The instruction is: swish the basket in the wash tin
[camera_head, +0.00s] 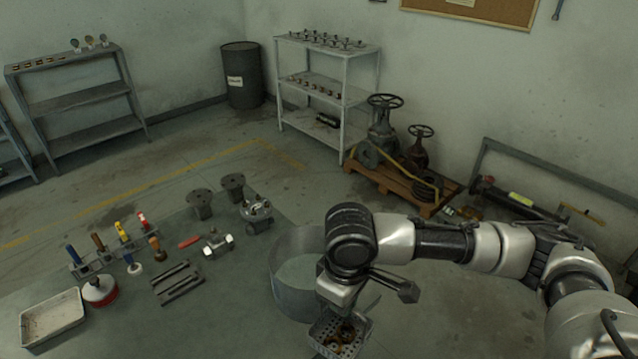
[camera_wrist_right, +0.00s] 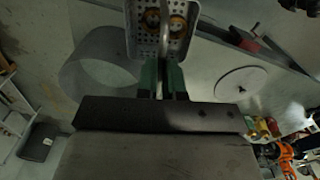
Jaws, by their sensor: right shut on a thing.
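The perforated metal basket (camera_head: 330,343) hangs under my right gripper (camera_head: 338,308) near the bottom of the head view, with brass-coloured ring-like parts inside. In the right wrist view the basket (camera_wrist_right: 138,40) is at the top, and my right gripper (camera_wrist_right: 162,90) is shut on its handle. The round grey wash tin (camera_head: 290,300) stands open on the bench, left of my right gripper and partly hidden by my arm. The tin (camera_wrist_right: 82,80) also shows left of the basket in the wrist view. The basket is outside the tin's opening there. My left gripper is out of view.
A pale round disc (camera_wrist_right: 240,84) with a knob lies right of the basket. On the bench to the left are a shallow tray (camera_head: 52,318), a red-and-white container (camera_head: 100,291), a tool rack (camera_head: 105,260) and valve parts (camera_head: 257,213). Shelves and a pallet stand behind.

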